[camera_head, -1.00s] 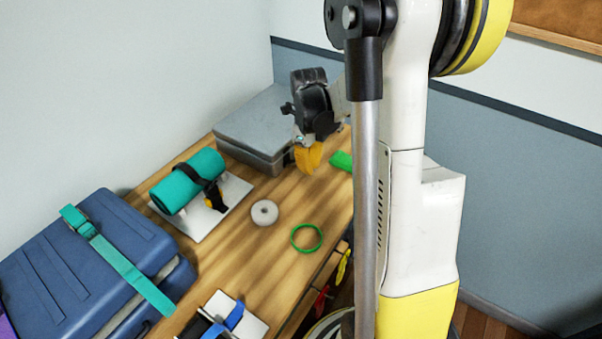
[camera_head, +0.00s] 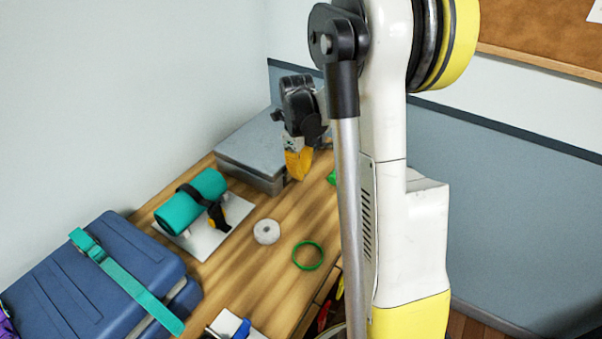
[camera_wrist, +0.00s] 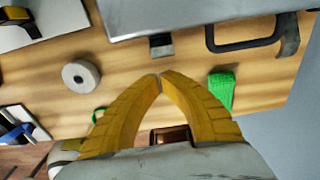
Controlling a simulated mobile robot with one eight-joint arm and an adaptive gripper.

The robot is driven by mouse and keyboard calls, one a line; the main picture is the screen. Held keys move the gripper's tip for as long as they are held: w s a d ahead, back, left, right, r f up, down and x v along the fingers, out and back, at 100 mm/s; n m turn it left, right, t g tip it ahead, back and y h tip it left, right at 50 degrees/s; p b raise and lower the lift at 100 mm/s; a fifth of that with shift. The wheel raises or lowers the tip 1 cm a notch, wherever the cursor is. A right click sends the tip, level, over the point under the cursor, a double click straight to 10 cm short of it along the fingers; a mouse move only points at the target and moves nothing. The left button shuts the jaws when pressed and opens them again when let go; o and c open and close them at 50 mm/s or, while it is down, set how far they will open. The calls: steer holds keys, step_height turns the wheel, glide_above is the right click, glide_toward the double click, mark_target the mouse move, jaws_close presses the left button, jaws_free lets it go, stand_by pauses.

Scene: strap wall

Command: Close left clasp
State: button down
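The grey case (camera_head: 255,145) lies at the table's far end; its front edge (camera_wrist: 200,12) crosses the top of the wrist view. In the wrist view its left clasp (camera_wrist: 161,46) is a small dark and grey tab protruding from that edge. The right clasp (camera_wrist: 289,38) also protruding, is beside the dark handle (camera_wrist: 245,45). I cannot tell whether either is latched. My gripper (camera_wrist: 160,76) has its yellow fingertips together, just below the left clasp in the picture, with nothing between them. It appears apart from the clasp. In the head view my gripper (camera_head: 297,168) is beside the case's near corner.
A green block (camera_wrist: 222,88) lies right of my fingers. A white tape roll (camera_head: 267,232) and green ring (camera_head: 308,255) lie on the table (camera_head: 240,275). A teal roll (camera_head: 190,200) and blue suitcase (camera_head: 95,275) are to the left. A wall stands behind the case.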

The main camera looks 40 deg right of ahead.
steer(key=shift+r, duration=0.5)
step_height(320, 180, up, 12)
steer(key=shift+w, duration=0.2)
steer(key=shift+a, duration=0.1)
stand_by(0.6)
